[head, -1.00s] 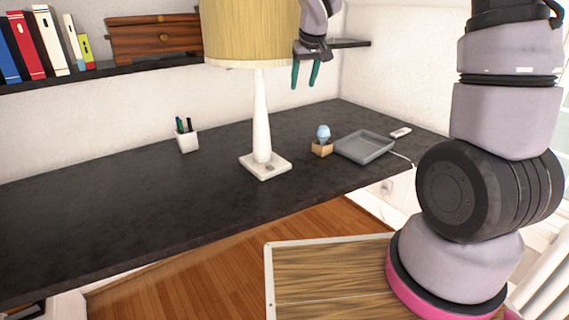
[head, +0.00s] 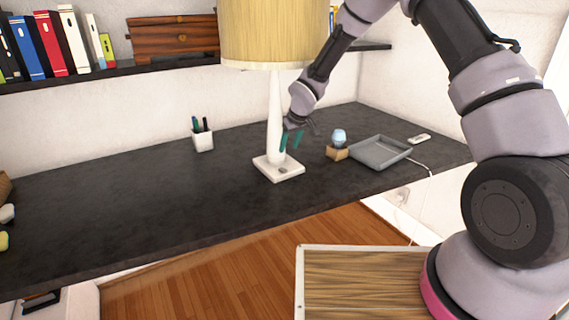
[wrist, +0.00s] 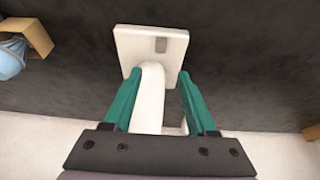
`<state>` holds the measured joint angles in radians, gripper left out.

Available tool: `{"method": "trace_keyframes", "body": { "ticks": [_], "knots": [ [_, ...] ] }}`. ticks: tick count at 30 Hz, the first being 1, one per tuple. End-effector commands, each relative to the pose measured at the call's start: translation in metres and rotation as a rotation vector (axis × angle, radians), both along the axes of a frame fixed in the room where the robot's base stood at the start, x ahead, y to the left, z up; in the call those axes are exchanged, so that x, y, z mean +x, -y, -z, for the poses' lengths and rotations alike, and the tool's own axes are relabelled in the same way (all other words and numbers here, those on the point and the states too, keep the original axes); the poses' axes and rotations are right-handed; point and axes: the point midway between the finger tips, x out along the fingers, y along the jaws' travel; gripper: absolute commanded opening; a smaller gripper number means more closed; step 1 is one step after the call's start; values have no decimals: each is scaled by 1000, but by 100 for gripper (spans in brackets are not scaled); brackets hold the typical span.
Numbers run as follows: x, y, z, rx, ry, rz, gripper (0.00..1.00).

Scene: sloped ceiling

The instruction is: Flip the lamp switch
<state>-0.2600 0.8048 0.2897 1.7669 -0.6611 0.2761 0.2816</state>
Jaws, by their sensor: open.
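The lamp (head: 274,112) stands upright on the dark desk, with a white stem, a square white base and a yellowish shade. It also shows in the wrist view (wrist: 150,97), where its stem lies between my fingers. The lamp switch (wrist: 161,45) is a small grey piece on the base, near the edge away from my fingers; in the head view it is a small grey spot (head: 282,170). My gripper (head: 291,142) is open, its green fingers pointing down beside the stem, above the base. In the wrist view my gripper (wrist: 158,100) holds nothing; I cannot tell whether it touches the stem.
A small box with a light-blue object (head: 338,136) and a grey tray (head: 380,153) stand right of the lamp. A white pen cup (head: 203,141) stands to the left. A shelf (head: 110,67) with books runs along the wall. The desk's left part (head: 110,205) is mostly clear.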

Motion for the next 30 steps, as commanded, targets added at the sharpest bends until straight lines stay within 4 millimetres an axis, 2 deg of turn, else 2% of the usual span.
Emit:
{"method": "trace_keyframes", "body": {
  "ticks": [5, 19, 24, 30],
  "knots": [
    [2, -4, 12, 1, -3, -4, 57],
    [27, -22, 87, 1, -3, -3, 57],
    [32, -26, 100, 1, -2, -4, 57],
    [33, -26, 102, 1, -1, -4, 57]
  ]
}}
